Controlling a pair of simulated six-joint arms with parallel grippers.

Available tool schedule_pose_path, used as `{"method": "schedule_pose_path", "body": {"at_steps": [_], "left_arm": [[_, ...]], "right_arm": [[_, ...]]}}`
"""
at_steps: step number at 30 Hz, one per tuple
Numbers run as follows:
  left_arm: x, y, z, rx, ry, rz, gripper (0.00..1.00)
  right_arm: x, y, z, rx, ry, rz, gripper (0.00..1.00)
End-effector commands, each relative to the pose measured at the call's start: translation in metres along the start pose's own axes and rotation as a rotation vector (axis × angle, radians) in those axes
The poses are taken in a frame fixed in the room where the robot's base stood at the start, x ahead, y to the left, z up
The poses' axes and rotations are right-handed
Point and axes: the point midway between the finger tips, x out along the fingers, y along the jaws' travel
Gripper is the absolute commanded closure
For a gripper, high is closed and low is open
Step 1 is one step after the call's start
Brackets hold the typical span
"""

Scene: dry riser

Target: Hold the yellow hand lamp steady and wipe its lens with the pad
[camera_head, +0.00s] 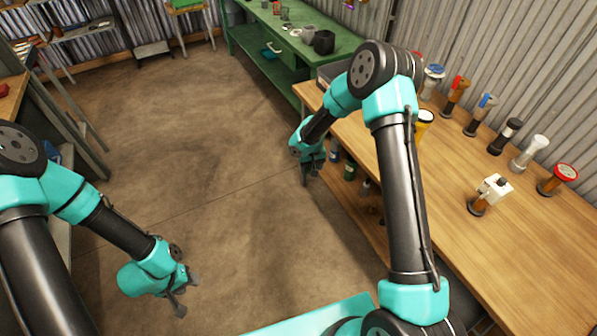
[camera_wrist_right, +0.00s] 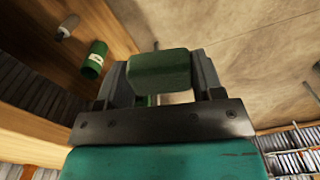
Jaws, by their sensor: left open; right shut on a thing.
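A yellow hand lamp (camera_head: 424,122) stands on the wooden bench, pale end up, partly hidden behind my right arm. My right gripper (camera_wrist_right: 158,75) is shut on a green block-shaped pad (camera_wrist_right: 160,71), which lies between its two fingers. In the head view my right gripper (camera_head: 312,172) hangs beside the bench's left edge, away from the lamp; the pad is hard to make out there. My left gripper (camera_head: 183,292) is open and empty over the bare floor at lower left, far from the lamp.
The wooden bench (camera_head: 540,250) holds several other lamps, among them a red-topped one (camera_head: 565,173) and a white-headed one (camera_head: 495,187). A green can (camera_wrist_right: 93,60) stands on its lower shelf. A green bench (camera_head: 340,38) is behind. The floor between my arms is clear.

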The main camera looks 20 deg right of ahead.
Motion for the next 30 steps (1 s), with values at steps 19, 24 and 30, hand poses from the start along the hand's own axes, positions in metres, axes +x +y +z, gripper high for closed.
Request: {"method": "schedule_pose_path", "body": {"at_steps": [19, 24, 30], "left_arm": [[0.000, 0.000, 0.000, 0.000, 0.000, 0.000, 0.57], [0.000, 0.000, 0.000, 0.000, 0.000, 0.000, 0.57], [0.000, 0.000, 0.000, 0.000, 0.000, 0.000, 0.57]], "right_arm": [[-0.143, 0.207, -0.029, 0.265, 0.005, 0.001, 0.58], [-0.185, 0.255, -0.018, 0.328, 0.005, 0.001, 0.58], [-0.237, 0.308, 0.003, 0.391, 0.005, 0.001, 0.58]]}}
